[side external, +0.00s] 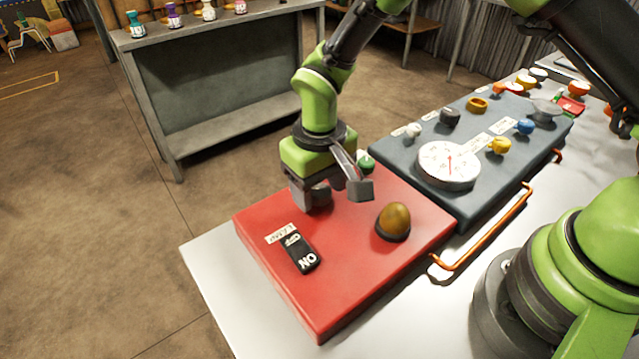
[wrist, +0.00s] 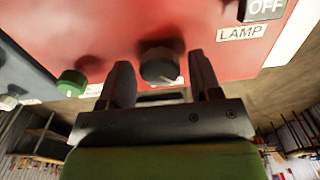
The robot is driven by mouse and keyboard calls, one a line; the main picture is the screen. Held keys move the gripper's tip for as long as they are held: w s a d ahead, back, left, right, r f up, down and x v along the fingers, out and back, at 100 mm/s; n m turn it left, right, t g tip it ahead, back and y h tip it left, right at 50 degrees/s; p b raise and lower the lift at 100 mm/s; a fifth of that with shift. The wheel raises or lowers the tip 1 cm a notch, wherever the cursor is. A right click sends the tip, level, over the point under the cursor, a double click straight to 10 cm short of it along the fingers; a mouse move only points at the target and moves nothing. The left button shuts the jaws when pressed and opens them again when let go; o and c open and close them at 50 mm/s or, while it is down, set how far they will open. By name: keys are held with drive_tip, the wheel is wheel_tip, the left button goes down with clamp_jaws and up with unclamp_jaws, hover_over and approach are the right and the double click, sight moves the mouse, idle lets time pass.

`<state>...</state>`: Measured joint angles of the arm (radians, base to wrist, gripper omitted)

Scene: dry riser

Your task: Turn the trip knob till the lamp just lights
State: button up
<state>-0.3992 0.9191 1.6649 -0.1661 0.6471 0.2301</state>
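A dark grey knob (wrist: 160,66) with a pale pointer mark stands on the red panel (side external: 345,275); I cannot read a label naming it the trip knob. My gripper (side external: 340,193) is low over the panel's far edge. In the wrist view its open fingers (wrist: 160,76) stand either side of the knob, with small gaps showing. In the side view, the gripper hides the knob. The amber dome lamp (side external: 394,219) in a dark collar looks dull and unlit. A black ON/OFF switch (side external: 299,250) labelled LAMP sits at the panel's left; its setting is unclear.
A green knob (wrist: 72,82) is beside the grey one; it also shows in the side view (side external: 366,163). A dark panel (side external: 480,190) with a white dial (side external: 449,165) and several knobs adjoins the red one. An orange rail (side external: 490,228) runs along the front.

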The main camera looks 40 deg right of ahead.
drive_tip(key=shift+o, duration=0.3)
drive_tip(key=shift+r, duration=0.1)
wheel_tip(320, 180, up, 10)
idle(0.3)
wheel_tip(320, 180, up, 8)
drive_tip(key=m+t+y, duration=0.1)
drive_tip(key=t, duration=0.1)
hover_over(319, 190)
drive_tip(key=s+d, duration=0.3)
drive_tip(key=d, duration=0.1)
drive_tip(key=s+d+r+m+t, duration=0.1)
drive_tip(key=s+d+r+t, duration=0.1)
drive_tip(key=s, duration=0.5)
drive_tip(key=s+d+r+m+t+y, duration=0.1)
drive_tip(key=s+d+r+m+t, duration=0.1)
drive_tip(key=s, duration=0.5)
wheel_tip(319, 190, up, 3)
drive_tip(key=d+t, duration=0.1)
drive_tip(key=d, duration=0.2)
drive_tip(key=shift+s+f, duration=0.15)
drive_tip(key=shift+s, duration=0.2)
